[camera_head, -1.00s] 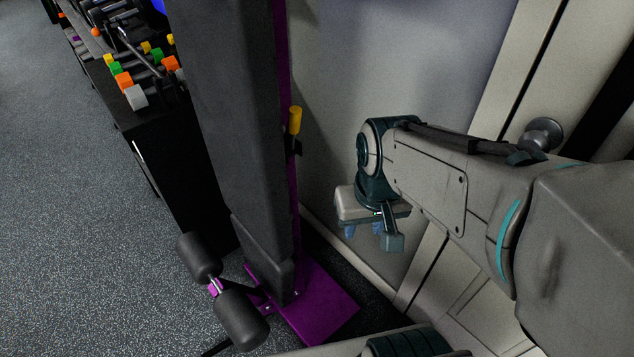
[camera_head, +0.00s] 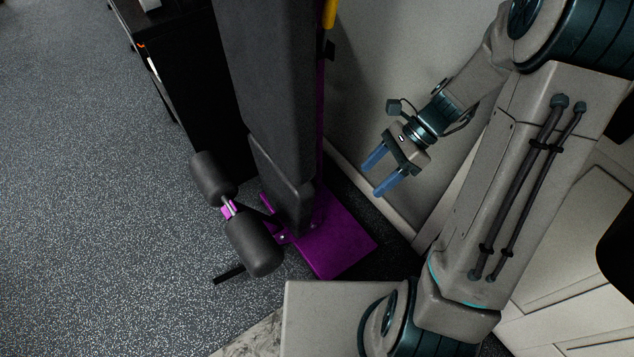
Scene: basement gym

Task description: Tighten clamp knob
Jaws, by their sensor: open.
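A yellow knob (camera_head: 330,13) is cut off by the top edge of the view. It sits on the purple upright of the bench, beside the tall dark pad (camera_head: 268,80); a small black fitting (camera_head: 329,50) is just below it. I cannot tell for sure that this is the clamp knob, or how tight it is. My gripper (camera_head: 373,180) is open and empty. Its two blue fingers point down and left, to the right of the bench and well below the yellow knob, apart from both.
The bench stands on a purple base plate (camera_head: 338,250), with black foam rollers (camera_head: 252,244) at its lower left. A black rack (camera_head: 190,75) stands behind it on the left. A pale wall (camera_head: 385,60) is behind my gripper. Speckled floor (camera_head: 90,220) at left is clear.

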